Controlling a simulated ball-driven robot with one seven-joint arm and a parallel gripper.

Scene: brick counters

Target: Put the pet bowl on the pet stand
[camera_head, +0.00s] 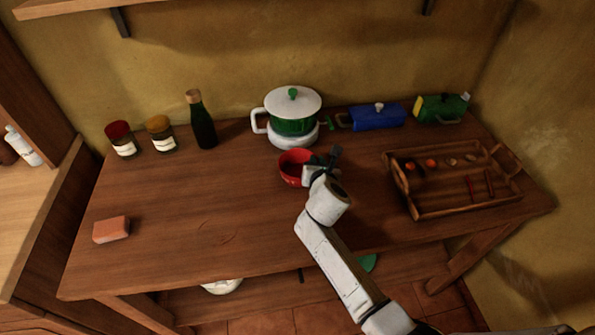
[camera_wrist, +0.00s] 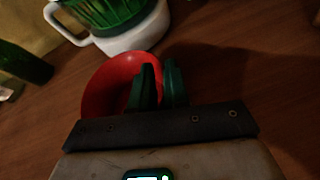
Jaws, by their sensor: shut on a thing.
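The red pet bowl (camera_head: 291,167) is at the middle of the wooden table, in front of the green and white pot. It also shows in the wrist view (camera_wrist: 104,84), with its inside facing up. My gripper (camera_head: 322,160) is at the bowl's right side. In the wrist view its dark green fingers (camera_wrist: 159,78) are shut on the bowl's right rim, one inside and one outside. I cannot tell whether the bowl touches the table. No thing in view is clearly the pet stand. A white object (camera_head: 222,286) and a green one (camera_head: 367,263) show partly below the table.
A green pot with a white lid (camera_head: 292,103) stands close behind the bowl. A bottle (camera_head: 203,125), jars (camera_head: 122,139) and a sponge-like block (camera_head: 111,230) are left.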

